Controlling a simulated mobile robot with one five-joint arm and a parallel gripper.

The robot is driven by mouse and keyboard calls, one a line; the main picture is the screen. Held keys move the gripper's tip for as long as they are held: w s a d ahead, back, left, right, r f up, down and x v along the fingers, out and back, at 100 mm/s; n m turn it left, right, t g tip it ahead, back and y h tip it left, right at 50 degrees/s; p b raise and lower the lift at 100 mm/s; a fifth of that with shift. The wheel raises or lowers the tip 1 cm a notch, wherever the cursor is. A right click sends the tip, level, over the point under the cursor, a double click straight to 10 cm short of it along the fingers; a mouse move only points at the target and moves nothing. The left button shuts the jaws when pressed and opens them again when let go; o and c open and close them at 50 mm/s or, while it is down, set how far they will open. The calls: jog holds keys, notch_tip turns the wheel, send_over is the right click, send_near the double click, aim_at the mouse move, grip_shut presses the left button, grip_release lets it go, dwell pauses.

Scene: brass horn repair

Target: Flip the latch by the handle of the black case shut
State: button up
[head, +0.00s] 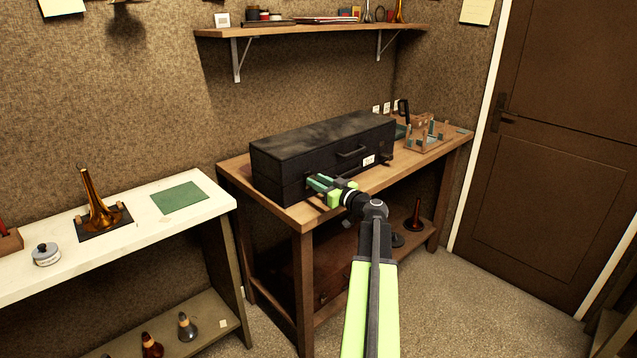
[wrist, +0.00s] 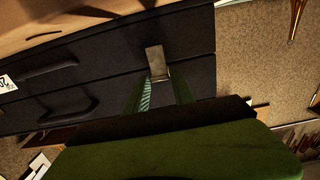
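The black case (head: 300,160) lies closed on the wooden workbench, its long front side toward me. Its carry handle (head: 350,152) is mid-front; the wrist view shows it at the lower left (wrist: 70,112). A metal latch (wrist: 155,60) sits at the case's seam, between and just beyond my fingertips in the wrist view. Whether it is flipped open or shut is unclear. Another latch (head: 387,157) shows near the right end of the front. My gripper (head: 318,184) is at the left part of the front, fingers apart and empty, hiding the near latch in the head view. Contact cannot be told.
A white label (head: 369,160) is on the case front. A wooden rack (head: 428,138) stands on the workbench (head: 304,217) to the right. A white table (head: 150,225) with a horn bell (head: 98,210) is at left. A shelf (head: 310,31) hangs above the case.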

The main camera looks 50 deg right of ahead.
grip_shut()
jog(key=p, duration=0.1)
jog(key=r+g+p, duration=0.1)
jog(key=p, duration=0.1)
jog(key=shift+w+r+p, duration=0.2)
jog(key=shift+r+p, duration=0.1)
jog(key=p, duration=0.1)
jog(key=g+p, duration=0.1)
jog(key=p, duration=0.1)
jog(key=shift+w+r, duration=0.25)
jog(key=shift+w, duration=0.1)
jog(key=shift+w+f+g+p, duration=0.25)
jog(key=shift+g+p, duration=0.55)
jog(key=shift+p, duration=0.35)
jog(key=shift+f, duration=0.15)
jog(key=shift+o, duration=2.3)
grip_release()
